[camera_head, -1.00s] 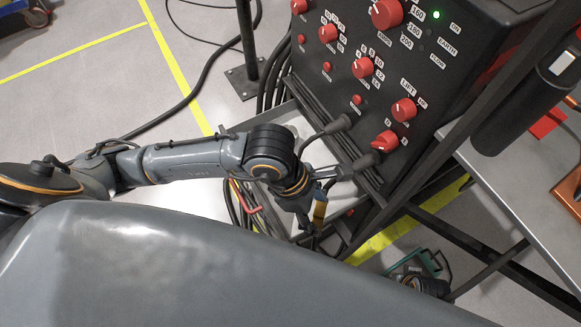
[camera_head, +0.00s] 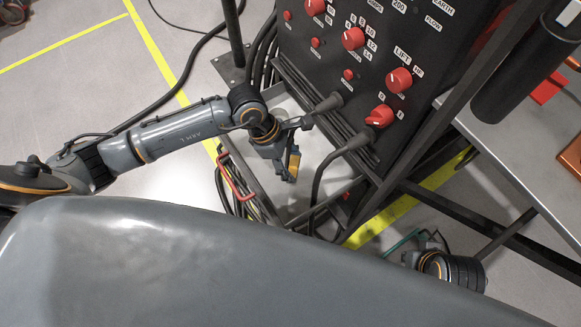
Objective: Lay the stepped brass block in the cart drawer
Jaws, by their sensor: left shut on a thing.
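My left gripper (camera_head: 289,172) is shut on the stepped brass block (camera_head: 294,161), a small golden piece mostly hidden by the fingers. They hang over the open light-grey cart drawer (camera_head: 313,150) below the black machine; I cannot tell the height above its floor. My left arm comes in from the left and hides the drawer's far left corner. A wrist of my right arm (camera_head: 450,271) shows low at the right; its gripper is too hidden to read.
The black machine (camera_head: 345,75) with red knobs stands behind the drawer, its thick cables hanging across the drawer's right side. A red handle-like loop (camera_head: 236,178) and cables lie left of the drawer. A grey table (camera_head: 500,150) stands at the right.

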